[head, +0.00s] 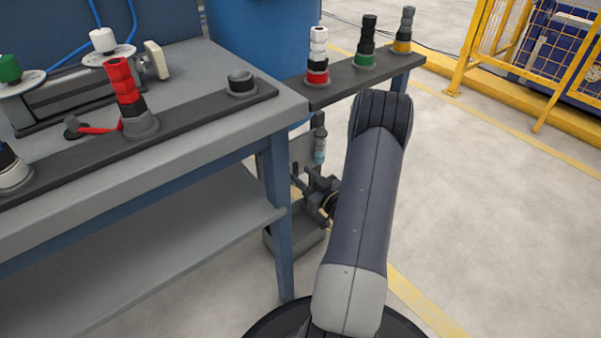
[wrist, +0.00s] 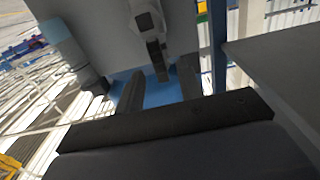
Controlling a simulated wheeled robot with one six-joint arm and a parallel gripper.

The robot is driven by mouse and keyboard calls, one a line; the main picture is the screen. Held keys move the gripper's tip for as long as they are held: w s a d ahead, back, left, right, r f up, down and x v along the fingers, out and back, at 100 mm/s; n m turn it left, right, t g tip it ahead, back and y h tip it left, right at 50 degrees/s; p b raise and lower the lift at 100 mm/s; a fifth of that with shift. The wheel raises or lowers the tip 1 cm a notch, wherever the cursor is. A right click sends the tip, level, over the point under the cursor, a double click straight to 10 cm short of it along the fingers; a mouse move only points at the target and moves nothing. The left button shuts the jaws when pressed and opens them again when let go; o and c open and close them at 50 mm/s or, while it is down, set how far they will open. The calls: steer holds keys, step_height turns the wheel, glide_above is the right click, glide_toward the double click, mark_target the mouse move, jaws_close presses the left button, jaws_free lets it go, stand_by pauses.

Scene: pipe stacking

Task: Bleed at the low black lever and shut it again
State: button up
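The low black lever (wrist: 155,58) hangs from a dark valve body (wrist: 147,20) on a grey plate in the wrist view. My gripper (wrist: 160,72) is open, with one dark finger on each side of the lever's free end. Gaps show between the lever and both fingers. A clear bowl with a blue band (wrist: 62,35) is left of the valve. In the head view, the bowl (head: 320,150) hangs beside the bench leg, and my wrist is low next to it. My arm partly hides that spot, and I cannot make out the lever clearly there.
The grey workbench (head: 190,95) with its blue leg (head: 277,180) stands close left of my arm. A narrow shelf (head: 345,82) with several coloured pipe stacks is above the valve. A blue drum (head: 262,40) is behind. Open floor lies to the right, before a yellow fence (head: 500,45).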

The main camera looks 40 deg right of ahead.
steer(key=s+p, duration=0.2)
steer(key=s, duration=0.7)
steer(key=shift+d, duration=0.15)
steer(key=shift+w, duration=0.1)
stand_by(3.0)
